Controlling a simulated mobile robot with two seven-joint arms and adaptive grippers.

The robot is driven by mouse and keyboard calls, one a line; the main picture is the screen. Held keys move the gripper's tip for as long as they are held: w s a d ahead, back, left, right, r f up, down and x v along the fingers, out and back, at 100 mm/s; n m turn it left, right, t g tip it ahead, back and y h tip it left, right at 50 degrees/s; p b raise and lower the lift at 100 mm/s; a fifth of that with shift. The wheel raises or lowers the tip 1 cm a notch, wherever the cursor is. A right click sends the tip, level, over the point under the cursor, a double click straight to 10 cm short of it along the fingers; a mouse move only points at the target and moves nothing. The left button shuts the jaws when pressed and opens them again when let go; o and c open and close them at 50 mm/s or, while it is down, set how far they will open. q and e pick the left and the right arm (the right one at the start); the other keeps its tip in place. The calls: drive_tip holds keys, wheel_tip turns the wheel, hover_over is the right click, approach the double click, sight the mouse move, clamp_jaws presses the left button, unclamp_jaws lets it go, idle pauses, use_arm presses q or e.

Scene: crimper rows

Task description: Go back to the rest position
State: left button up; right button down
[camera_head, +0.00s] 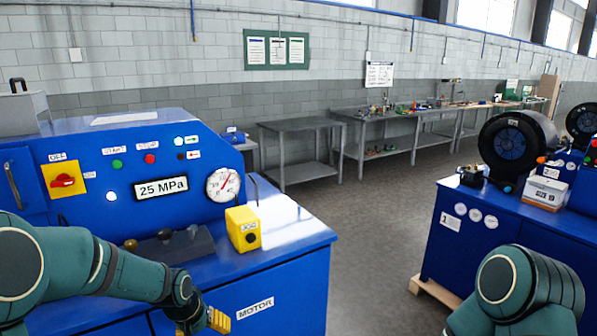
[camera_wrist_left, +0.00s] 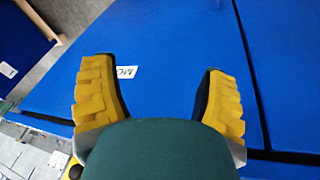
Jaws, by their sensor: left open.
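My left gripper (camera_head: 205,318) is at the bottom of the head view, low in front of the blue machine (camera_head: 290,290) near its MOTOR label (camera_head: 255,308). In the left wrist view its two yellow ribbed fingers (camera_wrist_left: 160,88) stand wide apart with nothing between them. The blue front panel (camera_wrist_left: 185,40) lies behind them, and the label is partly hidden by a finger. My left arm reaches in from the lower left, bent across the machine. Only a green link of my right arm shows at the lower right; its gripper is out of view.
The machine carries a red rotary switch (camera_head: 64,181), a 25 MPa display (camera_head: 161,188), a dial gauge (camera_head: 223,184) and a yellow JOG box (camera_head: 243,229). Another blue machine (camera_head: 440,243) stands at the right. Grey floor (camera_head: 365,240) is open between them. Benches (camera_head: 300,126) line the wall.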

use_arm(q)
drive_tip(key=s+d+f+h, duration=0.1)
drive_tip(key=s+d+f, duration=0.5)
drive_tip(key=s+f, duration=0.3)
drive_tip(key=s+d+f+g+h, duration=0.1)
drive_tip(key=s+d+f, duration=0.4)
drive_tip(key=s+f, duration=0.4)
drive_tip(key=s, duration=0.2)
drive_tip(key=shift+s+d, duration=0.35)
drive_tip(key=shift+d, duration=0.05)
idle(1.9)
